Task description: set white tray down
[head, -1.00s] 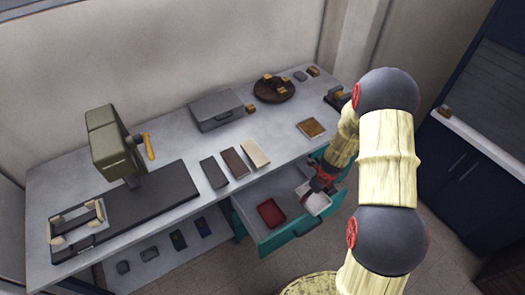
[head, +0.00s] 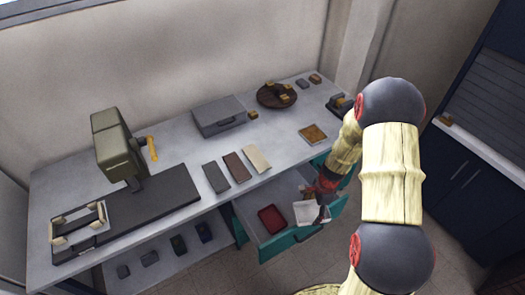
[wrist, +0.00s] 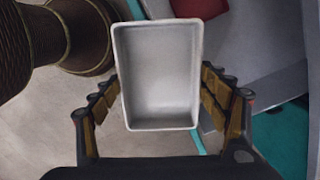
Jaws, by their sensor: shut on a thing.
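The white tray (head: 306,213) is in my gripper (head: 322,206), at the right part of the open teal drawer (head: 289,243). In the wrist view the tray (wrist: 160,75) is empty, with its open side facing the camera, and the gripper's fingers (wrist: 163,108) are shut on its two long sides. The drawer's teal edge (wrist: 133,10) shows behind the tray there, with floor to the left. I cannot tell whether the tray's underside touches the drawer.
A red tray (head: 271,219) lies in the drawer, left of the white tray. Grey, brown and cream slabs (head: 237,166) lie on the counter (head: 285,168) above. A dark machine (head: 118,146) stands at left. The drawer floor between the trays looks narrow.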

